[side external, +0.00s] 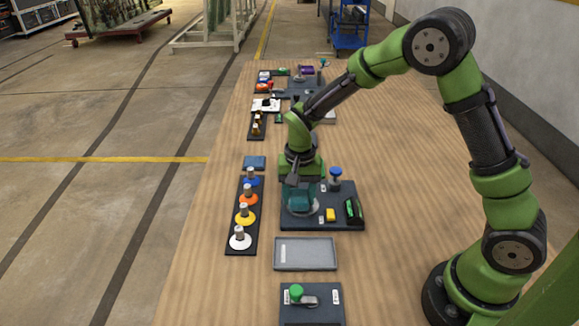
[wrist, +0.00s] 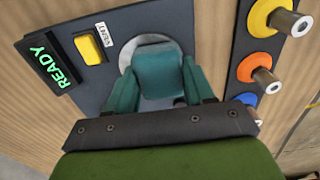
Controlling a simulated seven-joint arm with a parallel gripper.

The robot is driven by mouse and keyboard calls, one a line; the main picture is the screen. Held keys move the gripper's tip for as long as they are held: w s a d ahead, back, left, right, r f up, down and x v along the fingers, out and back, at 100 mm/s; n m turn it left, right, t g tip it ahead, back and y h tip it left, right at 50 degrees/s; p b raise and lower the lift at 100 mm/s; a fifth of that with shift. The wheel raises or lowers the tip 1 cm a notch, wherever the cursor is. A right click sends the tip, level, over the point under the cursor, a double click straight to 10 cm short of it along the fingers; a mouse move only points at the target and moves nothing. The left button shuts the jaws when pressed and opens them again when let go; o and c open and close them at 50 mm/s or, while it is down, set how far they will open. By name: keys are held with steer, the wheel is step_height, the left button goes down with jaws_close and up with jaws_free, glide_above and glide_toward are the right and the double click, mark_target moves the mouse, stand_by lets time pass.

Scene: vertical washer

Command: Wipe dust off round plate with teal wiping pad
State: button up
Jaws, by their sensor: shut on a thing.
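The round plate (side external: 314,208) is a pale grey disc on a dark panel (side external: 288,222) in the side view. In the wrist view the plate (wrist: 150,41) shows as a pale rim behind the pad, and most of it is hidden. My gripper (side external: 300,187) points down over the plate. It is shut on the teal wiping pad (wrist: 160,72), which sits between its teal fingers. The pad also shows low over the plate in the side view (side external: 298,201). I cannot tell whether the pad touches the plate, and I cannot make out dust.
On the panel are a blue knob (side external: 335,172), a yellow button (side external: 330,215) and a green-lit READY display (wrist: 52,62). A strip of coloured washers on pegs (side external: 244,214) stands left. Bare wood lies right of the panel.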

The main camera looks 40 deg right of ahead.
mark_target(318, 204)
steer(key=s+d, duration=0.3)
steer(key=shift+s+d+f, duration=0.15)
steer(key=shift+s+d, duration=0.05)
steer(key=w+a, duration=0.5)
steer(key=shift+w+a, duration=0.1)
steer(key=shift+r, duration=4.2)
